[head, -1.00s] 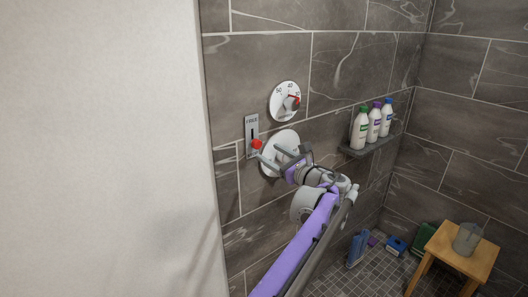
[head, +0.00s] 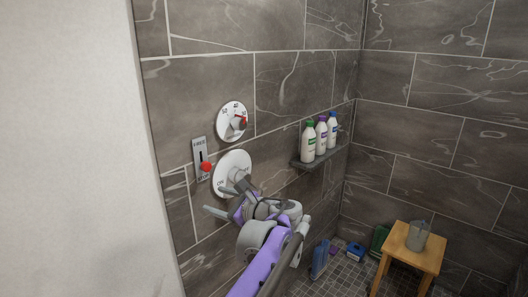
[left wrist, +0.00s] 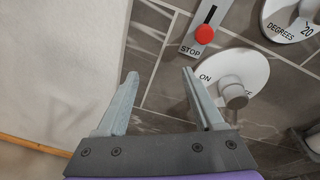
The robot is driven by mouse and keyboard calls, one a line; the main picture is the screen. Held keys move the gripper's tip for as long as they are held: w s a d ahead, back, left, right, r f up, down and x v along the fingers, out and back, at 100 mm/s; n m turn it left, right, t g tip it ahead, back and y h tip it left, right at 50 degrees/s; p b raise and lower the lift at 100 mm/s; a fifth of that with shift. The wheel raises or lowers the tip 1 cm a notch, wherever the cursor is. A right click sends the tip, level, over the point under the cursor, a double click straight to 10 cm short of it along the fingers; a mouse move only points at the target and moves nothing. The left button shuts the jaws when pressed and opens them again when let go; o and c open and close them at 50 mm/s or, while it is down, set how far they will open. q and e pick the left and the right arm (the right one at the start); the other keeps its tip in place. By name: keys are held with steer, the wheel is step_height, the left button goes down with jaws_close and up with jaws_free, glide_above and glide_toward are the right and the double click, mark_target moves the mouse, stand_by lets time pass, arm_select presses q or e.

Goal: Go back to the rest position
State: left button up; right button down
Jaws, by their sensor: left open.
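My left gripper (head: 222,199) is open in front of the tiled shower wall, below the red knob (head: 206,166) and apart from it. The left wrist view shows its two fingers spread with nothing between them (left wrist: 160,75). The red knob sits on a grey slot plate (head: 199,150), at the end marked STOP in the left wrist view (left wrist: 204,34). The round white ON/OFF dial (head: 228,165) is partly hidden by my left gripper in the head view. My right gripper is not in view.
A round temperature dial (head: 231,122) is above. A shelf (head: 312,162) with several bottles is on the wall to the right. A wooden stool (head: 413,256) bears a grey jug (head: 417,237). A pale wall (head: 70,150) fills the left.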

arm_select(q)
steer(key=s+a+f+n+g+h, duration=0.2)
steer(key=s+a+f+n+h, duration=0.15)
steer(key=s+f, duration=0.35)
steer(key=s+a+f+n+g+h, duration=0.2)
steer(key=s+a+f+n, duration=0.25)
steer(key=s, duration=0.55)
steer(key=s+d+f+n+h, duration=0.3)
steer(key=s+f+n, duration=0.3)
steer(key=s, duration=0.3)
steer(key=s+d+f+n+h+p, duration=0.1)
steer(key=s+f+n+h, duration=0.3)
steer(key=s, duration=0.5)
step_height(320, 180, down, 4)
steer(key=shift+s+d+r+n, duration=0.25)
steer(key=shift+d+n, duration=0.65)
steer(key=shift+n, duration=0.3)
